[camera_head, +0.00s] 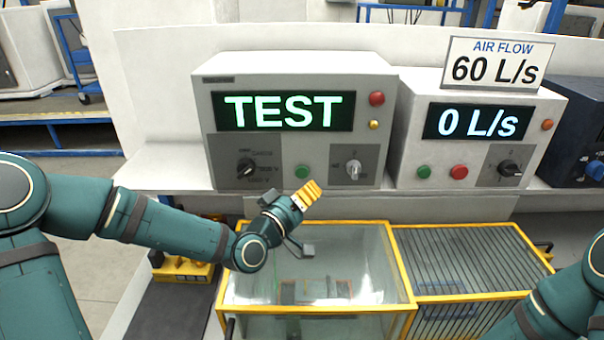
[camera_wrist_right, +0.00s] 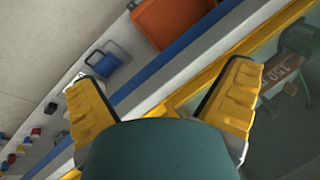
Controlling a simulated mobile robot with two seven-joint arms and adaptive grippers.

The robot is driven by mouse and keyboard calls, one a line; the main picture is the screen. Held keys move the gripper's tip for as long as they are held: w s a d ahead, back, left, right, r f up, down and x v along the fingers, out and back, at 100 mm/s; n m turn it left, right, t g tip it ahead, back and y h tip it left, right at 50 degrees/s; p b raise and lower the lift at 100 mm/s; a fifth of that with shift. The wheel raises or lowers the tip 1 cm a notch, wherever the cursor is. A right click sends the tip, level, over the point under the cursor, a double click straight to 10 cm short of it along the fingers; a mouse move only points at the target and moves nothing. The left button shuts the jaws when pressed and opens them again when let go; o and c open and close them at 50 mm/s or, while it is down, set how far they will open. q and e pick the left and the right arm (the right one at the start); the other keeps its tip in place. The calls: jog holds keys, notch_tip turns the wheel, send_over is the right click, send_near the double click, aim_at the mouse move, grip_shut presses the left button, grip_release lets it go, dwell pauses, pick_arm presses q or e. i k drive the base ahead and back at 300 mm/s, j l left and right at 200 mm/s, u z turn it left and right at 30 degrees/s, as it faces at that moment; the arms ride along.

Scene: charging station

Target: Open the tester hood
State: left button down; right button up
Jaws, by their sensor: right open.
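The tester hood (camera_head: 345,262) is a clear box cover with a yellow frame in the lower middle of the head view. It looks down, with a few items dimly visible through it. My left gripper (camera_head: 306,194) has yellow fingers and is above the hood's back edge. Its fingers overlap in this view, so their gap is hidden. My right gripper (camera_wrist_right: 158,75) is open and empty in the right wrist view. A yellow frame edge (camera_wrist_right: 254,42) with a clear pane beside it runs diagonally behind its fingers. The right gripper's fingers are outside the head view.
A tester showing TEST (camera_head: 300,145) and an air flow unit showing 0 L/s (camera_head: 470,150) stand behind the hood. A yellow-framed slatted section (camera_head: 460,262) adjoins the hood on the right. The right wrist view shows an orange bin (camera_wrist_right: 170,20) and a blue-handled item (camera_wrist_right: 104,62).

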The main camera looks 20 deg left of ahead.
aim_at(228, 327)
jog(key=k+j, duration=0.25)
jog(key=k, duration=0.2)
jog(key=k+j, duration=0.3)
jog(key=k, duration=0.2)
